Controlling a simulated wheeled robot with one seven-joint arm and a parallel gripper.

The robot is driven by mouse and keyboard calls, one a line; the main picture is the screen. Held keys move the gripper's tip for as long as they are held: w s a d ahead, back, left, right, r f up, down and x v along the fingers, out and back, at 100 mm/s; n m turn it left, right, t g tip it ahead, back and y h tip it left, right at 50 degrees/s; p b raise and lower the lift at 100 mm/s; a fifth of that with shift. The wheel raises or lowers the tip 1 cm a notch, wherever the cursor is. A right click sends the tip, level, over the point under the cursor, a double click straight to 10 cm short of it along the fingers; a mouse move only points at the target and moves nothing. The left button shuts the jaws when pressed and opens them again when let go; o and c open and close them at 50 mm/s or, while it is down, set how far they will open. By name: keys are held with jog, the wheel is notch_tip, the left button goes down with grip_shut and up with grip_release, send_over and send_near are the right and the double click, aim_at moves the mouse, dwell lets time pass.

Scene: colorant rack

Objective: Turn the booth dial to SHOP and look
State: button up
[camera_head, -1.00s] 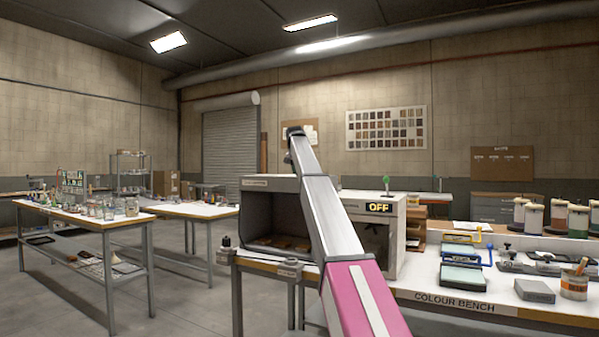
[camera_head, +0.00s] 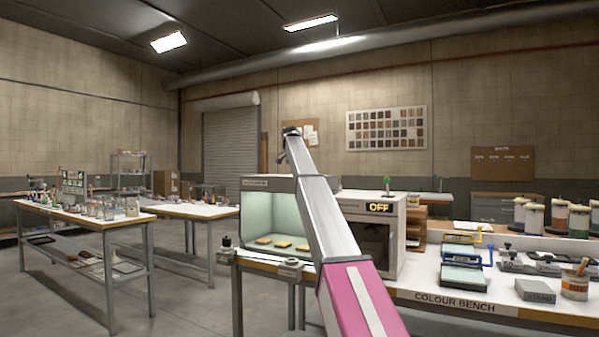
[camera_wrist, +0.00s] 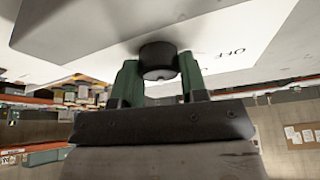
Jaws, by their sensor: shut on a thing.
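The light booth (camera_head: 268,184) stands on the left end of the colour bench, its inside lit pale green-white. Several small tan panels (camera_head: 282,245) lie on its floor. In the wrist view, my gripper (camera_wrist: 158,78) has its two green fingers on either side of the dark round booth dial (camera_wrist: 158,56), shut on it. The dial sits on a pale panel (camera_wrist: 85,30) with "OFF" lettering (camera_wrist: 236,52) to its right. The dial's pointer and the SHOP mark cannot be made out. In the head view my arm hides the gripper and dial.
Right of the booth stands a white oven-like box (camera_head: 345,203) with an "OFF" display. The colour bench (camera_head: 455,302) carries a blue-framed device (camera_head: 464,272), a grey block (camera_head: 535,290) and tins. Two tables stand left, with open floor (camera_head: 190,290) between.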

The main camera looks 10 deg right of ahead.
jog(key=o, duration=0.9)
jog(key=v, duration=1)
jog(key=shift+s+a+r, duration=0.1)
jog(key=shift+r, duration=0.3)
